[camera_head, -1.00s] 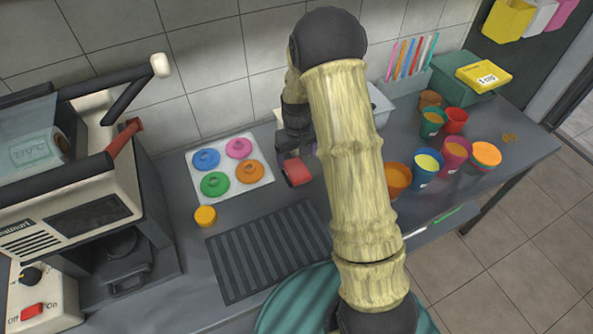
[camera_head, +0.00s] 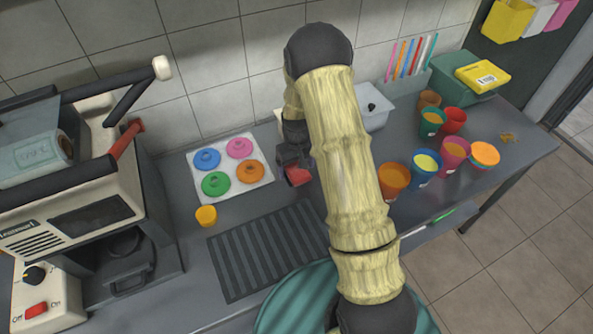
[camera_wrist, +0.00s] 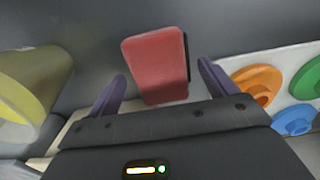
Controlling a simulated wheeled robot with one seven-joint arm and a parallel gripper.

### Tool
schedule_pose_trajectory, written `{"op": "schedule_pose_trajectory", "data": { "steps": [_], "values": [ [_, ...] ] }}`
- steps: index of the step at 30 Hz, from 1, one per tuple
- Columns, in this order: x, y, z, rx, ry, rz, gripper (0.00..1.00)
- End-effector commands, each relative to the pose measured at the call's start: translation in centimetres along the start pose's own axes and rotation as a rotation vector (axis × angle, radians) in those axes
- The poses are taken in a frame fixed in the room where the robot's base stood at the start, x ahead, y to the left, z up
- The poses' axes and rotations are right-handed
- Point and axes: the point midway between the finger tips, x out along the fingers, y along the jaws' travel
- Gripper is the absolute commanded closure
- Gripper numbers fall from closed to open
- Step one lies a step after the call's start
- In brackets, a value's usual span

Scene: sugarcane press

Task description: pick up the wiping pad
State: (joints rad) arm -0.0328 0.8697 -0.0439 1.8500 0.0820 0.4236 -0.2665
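The wiping pad is a red block (camera_head: 299,177) on the grey counter, right of the lid tray, partly covered by my gripper (camera_head: 293,158) in the head view. In the wrist view the red pad (camera_wrist: 156,60) lies ahead, between the two purple fingers of my gripper (camera_wrist: 163,72). The fingers are spread, with a visible gap on each side of the pad. My gripper is open and holds nothing. Whether the fingertips reach down beside the pad is hard to tell.
A white tray with coloured ring lids (camera_head: 228,168) is to the pad's left. A black ribbed mat (camera_head: 265,255) lies in front. A pale container (camera_head: 374,112) stands behind right, several filled cups (camera_head: 425,165) stand right. The press (camera_head: 85,200) is far left.

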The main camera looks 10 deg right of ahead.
Motion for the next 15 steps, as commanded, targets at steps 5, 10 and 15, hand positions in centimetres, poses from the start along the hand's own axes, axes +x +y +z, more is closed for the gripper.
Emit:
{"op": "schedule_pose_trajectory", "data": {
  "steps": [5, 10, 15],
  "values": [
    [-0.02, 0.0, 0.0, 0.0, 0.0, 0.0, 0.49],
    [-0.02, 0.0, -0.01, 0.0, 0.0, 0.0, 0.63],
    [-0.04, -0.02, 0.01, 0.0, 0.0, 0.0, 0.63]
  ]
}}
